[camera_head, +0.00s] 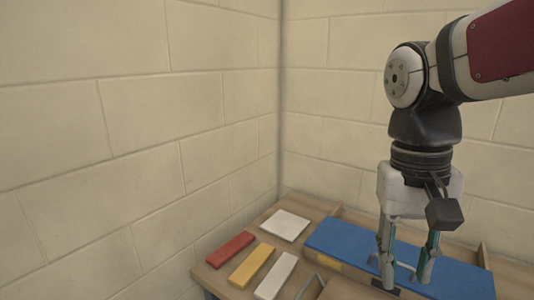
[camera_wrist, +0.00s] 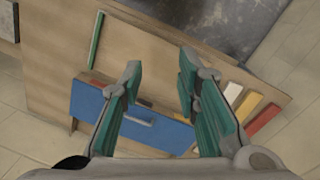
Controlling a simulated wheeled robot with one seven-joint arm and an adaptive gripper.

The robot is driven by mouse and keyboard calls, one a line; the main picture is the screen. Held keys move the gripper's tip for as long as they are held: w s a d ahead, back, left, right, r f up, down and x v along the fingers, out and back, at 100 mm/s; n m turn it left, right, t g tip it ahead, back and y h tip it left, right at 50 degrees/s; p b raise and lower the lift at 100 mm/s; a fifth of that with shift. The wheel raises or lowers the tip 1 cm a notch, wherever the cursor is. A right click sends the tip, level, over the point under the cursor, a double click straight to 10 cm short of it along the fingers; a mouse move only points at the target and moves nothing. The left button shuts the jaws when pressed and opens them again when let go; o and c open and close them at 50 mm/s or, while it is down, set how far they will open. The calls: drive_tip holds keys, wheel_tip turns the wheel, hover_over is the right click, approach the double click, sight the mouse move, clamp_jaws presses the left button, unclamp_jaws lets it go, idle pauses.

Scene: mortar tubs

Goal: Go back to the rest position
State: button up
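My gripper (camera_head: 406,274) hangs pointing down above the table at the right of the head view. Its two fingers with teal pads stand apart, with nothing visible between them. In the head view the fingers overlap a long blue panel (camera_head: 335,240); whether they touch it cannot be told. In the wrist view my gripper (camera_wrist: 160,66) is open over bare wood, and the blue panel (camera_wrist: 90,100) lies below the fingertips in the picture, partly hidden by the fingers.
Red (camera_head: 231,249), yellow (camera_head: 252,266) and white (camera_head: 276,276) bars lie side by side on the wooden table, near a white square plate (camera_head: 285,225). A green strip (camera_wrist: 96,40) shows in the wrist view. Block walls (camera_head: 130,110) meet in a corner behind the table.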

drive_tip(key=s+d+f+n+t, duration=0.15)
drive_tip(key=s+f, duration=0.25)
drive_tip(key=s, duration=1.1)
wheel_tip(320, 180, up, 19)
drive_tip(key=n+t+y+p, duration=0.1)
drive_tip(key=t+p, duration=0.2)
drive_tip(key=p, duration=1.5)
drive_tip(key=shift+w+a, duration=0.35)
